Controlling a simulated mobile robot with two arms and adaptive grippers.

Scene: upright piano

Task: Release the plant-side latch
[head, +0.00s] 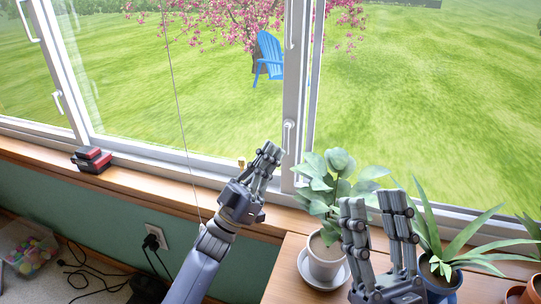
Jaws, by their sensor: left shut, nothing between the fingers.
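The plant-side latch (289,132) is a small white handle low on the upright window frame, just left of the potted plants. My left gripper (269,151) is shut and empty, close to the left of this latch in the picture. A small gap shows between its fingertips and the latch, and I cannot tell how far apart they are in depth. My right gripper (378,205) is open and empty, with its fingers pointing up in front of the plants. Another white latch (58,103) is on the left window frame.
A leafy plant in a white pot (326,258) stands right of my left arm on a wooden surface (284,268). A spiky plant in a blue pot (443,284) is partly behind my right gripper. A red and black object (92,159) sits on the wooden sill (150,187).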

